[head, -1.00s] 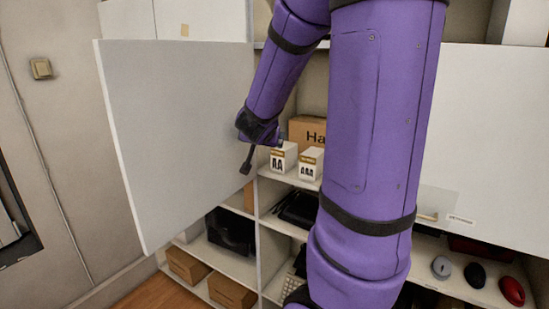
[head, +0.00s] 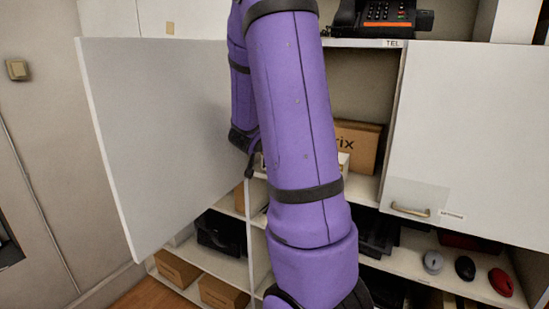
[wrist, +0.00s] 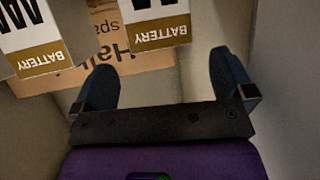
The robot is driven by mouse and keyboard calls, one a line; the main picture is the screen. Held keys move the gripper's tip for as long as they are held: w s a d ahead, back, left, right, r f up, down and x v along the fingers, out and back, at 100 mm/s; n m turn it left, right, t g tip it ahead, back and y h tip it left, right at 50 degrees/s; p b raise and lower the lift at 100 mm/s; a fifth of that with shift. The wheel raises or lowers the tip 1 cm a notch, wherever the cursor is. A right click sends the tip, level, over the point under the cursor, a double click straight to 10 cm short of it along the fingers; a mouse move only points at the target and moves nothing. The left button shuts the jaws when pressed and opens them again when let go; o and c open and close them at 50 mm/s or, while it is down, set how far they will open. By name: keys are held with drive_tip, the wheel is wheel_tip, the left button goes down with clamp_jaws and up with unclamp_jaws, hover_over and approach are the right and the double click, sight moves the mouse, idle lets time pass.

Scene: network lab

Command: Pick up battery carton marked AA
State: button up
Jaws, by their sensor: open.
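The wrist view is upside down and shows two white-and-gold battery cartons, their size marks cut by the top edge. By the order in the earlier head frame, the right one is the AA carton (wrist: 155,36) and the left one the AAA carton (wrist: 40,60). My gripper (wrist: 163,60) is open and empty, its fingers spread below the cartons in that picture. Nothing is between the fingers. In the head view my arm hides most of both cartons; a sliver of the AAA carton (head: 344,160) shows right of it.
A brown box (head: 358,143) stands behind the cartons on the shelf. An open white cabinet door (head: 160,140) is close to my arm's left. A closed door with a handle (head: 410,211) is at right. Computer mice (head: 465,267) lie on a lower shelf.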

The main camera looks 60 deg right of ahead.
drive_tip(key=x, duration=0.5)
drive_tip(key=shift+s, duration=0.1)
drive_tip(key=shift+c, duration=0.2)
drive_tip(key=c, duration=1.2)
